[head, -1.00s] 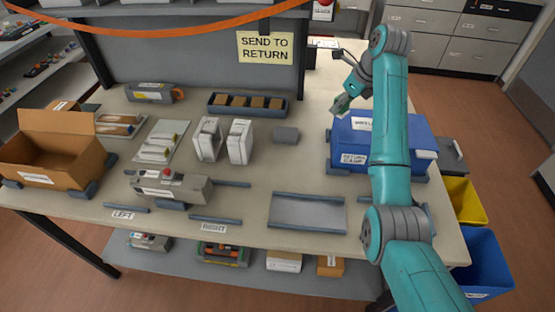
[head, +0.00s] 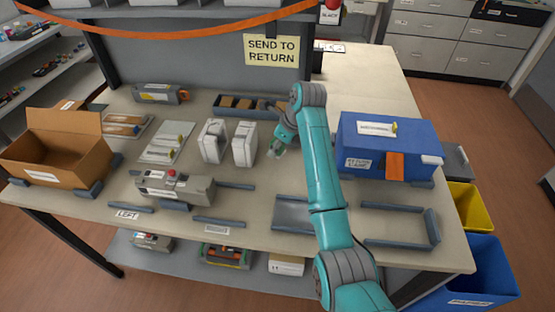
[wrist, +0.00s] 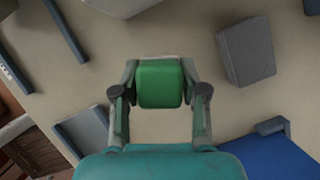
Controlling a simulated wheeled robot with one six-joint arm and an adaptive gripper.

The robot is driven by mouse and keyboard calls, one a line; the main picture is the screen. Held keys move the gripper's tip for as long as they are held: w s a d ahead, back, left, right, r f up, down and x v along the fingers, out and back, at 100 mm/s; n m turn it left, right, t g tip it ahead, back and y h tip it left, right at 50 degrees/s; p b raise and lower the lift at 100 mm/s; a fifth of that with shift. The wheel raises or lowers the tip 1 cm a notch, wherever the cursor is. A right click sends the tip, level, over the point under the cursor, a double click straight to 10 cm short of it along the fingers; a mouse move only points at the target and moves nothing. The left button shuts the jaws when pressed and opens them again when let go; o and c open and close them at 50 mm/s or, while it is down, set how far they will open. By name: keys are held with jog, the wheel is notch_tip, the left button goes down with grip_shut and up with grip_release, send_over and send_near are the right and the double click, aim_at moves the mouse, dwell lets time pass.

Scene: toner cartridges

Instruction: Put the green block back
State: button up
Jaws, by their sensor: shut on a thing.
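The green block (wrist: 160,85) is between the fingers of my gripper (wrist: 160,74) in the wrist view, and the gripper is shut on it. It is over the beige tabletop. In the head view my gripper (head: 278,146) is right of the white cartons and left of the blue return box. The block is too small and too close to the fingers to make out clearly there. A grey block (wrist: 246,50) lies on the table to the right of the held block in the wrist view. I cannot tell the green block's exact height.
The blue box (head: 385,133) with an orange strip stands at right. Two white cartons (head: 244,146) stand left of my gripper. A dark tray (head: 222,113) with brown pieces lies behind. A shallow grey tray (head: 290,215) is partly behind my arm. An open cardboard box (head: 45,160) stands at left.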

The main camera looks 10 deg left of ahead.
aim_at(278, 166)
jog(key=shift+f, duration=2.75)
jog(key=shift+f, duration=0.1)
jog(key=o, duration=1)
jog(key=v, duration=1.2)
jog(key=shift+s+d, duration=0.1)
